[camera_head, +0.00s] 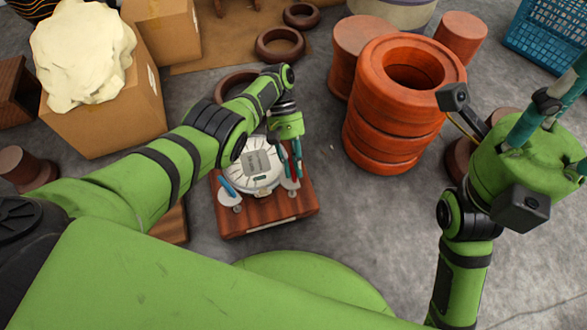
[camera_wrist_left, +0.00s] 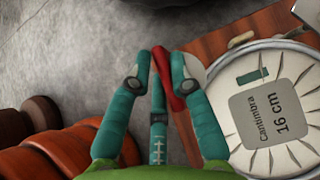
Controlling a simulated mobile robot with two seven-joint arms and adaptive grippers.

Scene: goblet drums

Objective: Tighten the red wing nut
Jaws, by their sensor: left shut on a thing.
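A wooden block (camera_head: 240,226) on the floor bears a round white drum head (camera_head: 238,168) with a grey label. The drum head also shows at the right of the left wrist view (camera_wrist_left: 226,118), its label reading "16 cm". The red wing nut (camera_wrist_left: 163,68) is beside the rim, between the teal fingers of my left gripper (camera_wrist_left: 160,72). In the head view my left gripper (camera_head: 292,178) points down at the block's right side and hides the nut. The fingers are shut on it. My right gripper (camera_head: 561,100) is raised at the right, apart from the block, its fingertips partly cut off.
Stacked orange-red rings (camera_head: 375,130) stand close to the right of the block. A cardboard box (camera_head: 110,120) with a cream lump (camera_head: 82,50) is at the left. A blue crate (camera_head: 545,35) is at the back right. Grey floor in front of the rings is clear.

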